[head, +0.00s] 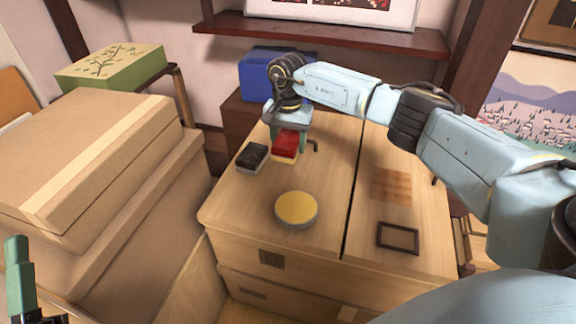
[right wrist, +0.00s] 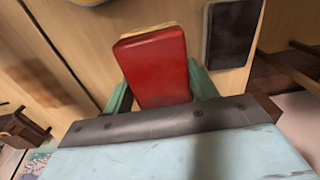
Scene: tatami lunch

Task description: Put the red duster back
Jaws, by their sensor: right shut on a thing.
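The red duster (head: 286,144) has a red top and a yellowish underside. It is at the back of the light wood cabinet top, just right of a black duster-like block (head: 251,157). My right gripper (head: 290,140) is shut on the red duster from above. In the right wrist view the red duster (right wrist: 157,68) sits between the two green fingers. I cannot tell whether its underside touches the cabinet top. My left gripper (head: 20,285) shows only in part at the lower left corner, and its jaw opening cannot be made out.
A round yellow-topped tin (head: 296,208) stands mid-cabinet (head: 240,205). A dark empty frame (head: 398,238) and a brown checked patch (head: 392,187) lie on the right half. Cardboard boxes (head: 100,165) fill the left. A blue box (head: 262,72) and a shelf (head: 320,36) are behind.

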